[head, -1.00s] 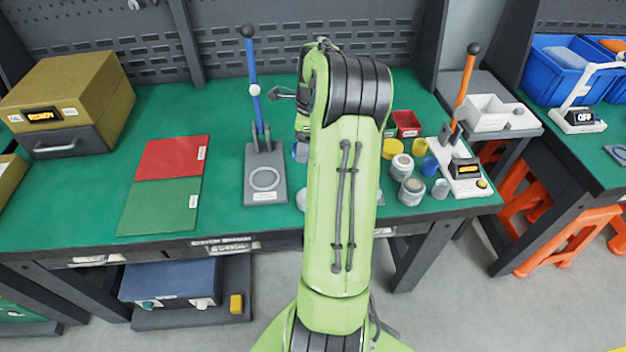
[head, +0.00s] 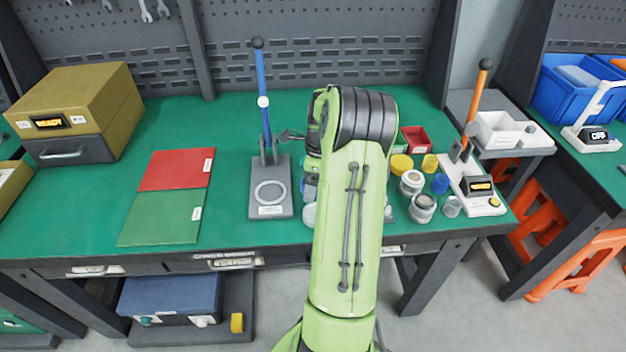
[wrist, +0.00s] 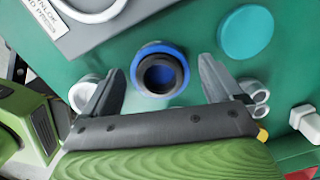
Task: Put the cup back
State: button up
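A round blue cup-like piece (wrist: 138,62) with a dark ring and dark centre is in the wrist view, seen from above on the green bench top. My gripper (wrist: 160,72) is open, with one finger on each side of this piece in the picture and a visible gap to each. I cannot tell how far above it the fingertips are. In the head view my arm hides the gripper and most of this spot. A blue cup (head: 440,183) stands among several small containers right of my arm.
A grey press with a blue lever (head: 270,192) stands left of my arm. A white press with an orange lever (head: 478,186) stands at the right. A turquoise disc (wrist: 246,32) lies near the gripper. Red (head: 177,168) and green (head: 160,218) mats lie left.

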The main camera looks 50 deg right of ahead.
notch_tip(320, 180, up, 12)
jog(key=s+p, duration=0.1)
jog(key=p, duration=0.3)
jog(key=w+a+r+n+h, duration=0.1)
jog(key=w+a+r+n, duration=0.2)
jog(key=a+r+n, duration=0.55)
jog(key=s+a+r+n+t+h, duration=0.15)
jog(key=a+n, duration=0.55)
jog(key=a, duration=0.7)
jog(key=s+a+n+t+y, duration=0.2)
jog(key=s+a+n+t, duration=0.1)
jog(key=s+a+n, duration=0.9)
jog(key=n, duration=0.3)
jog(key=shift+s+a+f, duration=0.2)
jog(key=shift+s+f, duration=0.15)
jog(key=shift+f, duration=0.05)
notch_tip(320, 180, up, 8)
jog(key=p, duration=0.7)
jog(key=shift+p, duration=0.4)
